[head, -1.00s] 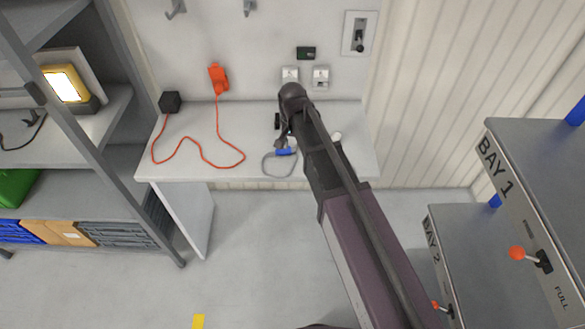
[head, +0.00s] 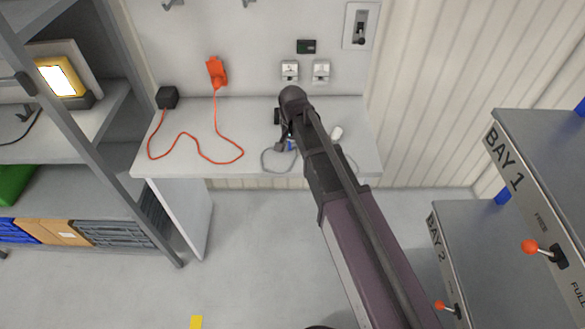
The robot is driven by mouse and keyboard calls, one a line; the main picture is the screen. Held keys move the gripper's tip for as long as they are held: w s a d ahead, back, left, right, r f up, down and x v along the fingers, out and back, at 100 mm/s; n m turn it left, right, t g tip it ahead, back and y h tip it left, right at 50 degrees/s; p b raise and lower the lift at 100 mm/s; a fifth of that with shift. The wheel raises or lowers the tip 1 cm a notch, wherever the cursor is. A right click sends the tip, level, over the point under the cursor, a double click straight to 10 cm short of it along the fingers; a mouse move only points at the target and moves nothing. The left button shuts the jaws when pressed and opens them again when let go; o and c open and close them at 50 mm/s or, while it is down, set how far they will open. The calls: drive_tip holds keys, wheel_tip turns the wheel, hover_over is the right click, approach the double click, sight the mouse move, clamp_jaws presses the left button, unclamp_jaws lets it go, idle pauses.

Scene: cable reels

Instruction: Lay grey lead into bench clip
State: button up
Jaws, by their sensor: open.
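The grey lead (head: 264,163) lies on the white bench (head: 190,172) in a loop near the front edge. Part of it is hidden behind my arm, and a thin grey length shows again to the right of the arm. My gripper (head: 284,142) is open, low over the bench beside the loop. A small blue piece (head: 292,145) shows next to the fingers, mostly hidden. I cannot tell whether it is the bench clip or part of the lead. A small white piece (head: 336,132) lies on the bench right of my arm.
An orange cable (head: 200,150) runs across the bench's left half from a black box (head: 167,97) to an orange plug (head: 216,72) on the wall. Two silver wall fittings (head: 289,70) (head: 321,71) are behind my wrist. Shelving stands left, grey bay units right.

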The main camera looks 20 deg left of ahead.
sight(293, 165)
drive_tip(key=shift+f+b, duration=2.75)
drive_tip(key=shift+f, duration=0.3)
drive_tip(key=shift+f+b, duration=0.3)
drive_tip(key=shift+r, duration=0.1)
clamp_jaws()
drive_tip(key=shift+r, duration=0.1)
drive_tip(key=shift+r+p, duration=2.9)
drive_tip(key=shift+p, duration=0.2)
drive_tip(key=shift+w+a, duration=0.1)
drive_tip(key=shift+w+a+r+m, duration=0.1)
drive_tip(key=shift+w+a+m, duration=1.05)
drive_tip(key=shift+w+a, duration=1.65)
drive_tip(key=shift+w+a+m, duration=1.2)
drive_tip(key=shift+w+a, duration=0.85)
drive_tip(key=shift+w, duration=1.45)
drive_tip(key=shift+w+a+r+m, duration=0.1)
drive_tip(key=shift+w+a+m, duration=1.05)
drive_tip(key=shift+w+a, duration=1.65)
